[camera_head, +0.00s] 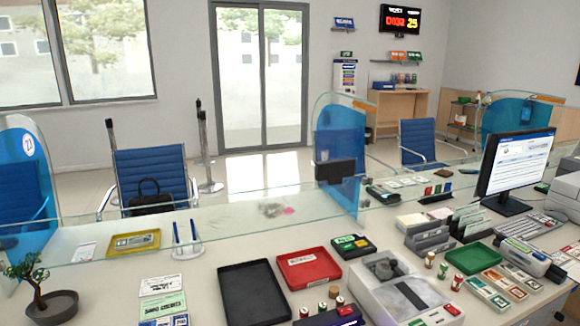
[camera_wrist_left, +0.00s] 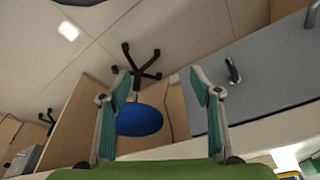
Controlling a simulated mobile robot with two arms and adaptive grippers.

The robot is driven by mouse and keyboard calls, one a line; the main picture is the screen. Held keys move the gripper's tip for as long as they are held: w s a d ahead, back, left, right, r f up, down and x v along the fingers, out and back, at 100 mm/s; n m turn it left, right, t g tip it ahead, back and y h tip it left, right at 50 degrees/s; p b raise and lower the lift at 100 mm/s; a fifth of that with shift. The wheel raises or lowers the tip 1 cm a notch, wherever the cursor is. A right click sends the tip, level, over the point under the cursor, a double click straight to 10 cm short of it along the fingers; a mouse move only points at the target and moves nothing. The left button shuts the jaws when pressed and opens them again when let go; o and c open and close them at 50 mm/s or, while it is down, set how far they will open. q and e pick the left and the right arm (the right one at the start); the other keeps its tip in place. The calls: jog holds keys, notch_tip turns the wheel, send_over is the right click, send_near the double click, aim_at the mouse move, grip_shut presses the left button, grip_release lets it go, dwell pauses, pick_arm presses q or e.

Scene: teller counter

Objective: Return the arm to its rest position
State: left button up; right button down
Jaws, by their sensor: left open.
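My left gripper (camera_wrist_left: 165,90) shows in the left wrist view. Its two grey fingers with green pads stand well apart, and nothing is between them. Past the fingers are a blue chair seat (camera_wrist_left: 139,120) and a chair's wheeled base, at a distance and not touched. No arm or gripper of mine shows in the head view. My right gripper is in neither view.
The counter (camera_head: 130,278) holds a black tray (camera_head: 254,293), a red tray (camera_head: 309,267), a green tray (camera_head: 473,258), a cash machine (camera_head: 400,294), a monitor (camera_head: 517,166) and a small potted tree (camera_head: 47,305). Glass screens (camera_head: 345,150) stand along it.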

pick_arm(q)
notch_tip(320, 180, down, 15)
jog(key=s+b, duration=0.2)
jog(key=s+a+f+g+b, duration=0.1)
jog(key=s+f+b, duration=0.1)
jog(key=s+f, duration=0.7)
jog(key=s+a+f+g+b, duration=0.1)
jog(key=s+a+f+b, duration=0.1)
jog(key=s+f, duration=0.7)
notch_tip(320, 180, down, 7)
jog(key=shift+s+a+r+b, duration=0.2)
jog(key=shift+s+b, duration=0.1)
jog(key=shift+b, duration=0.15)
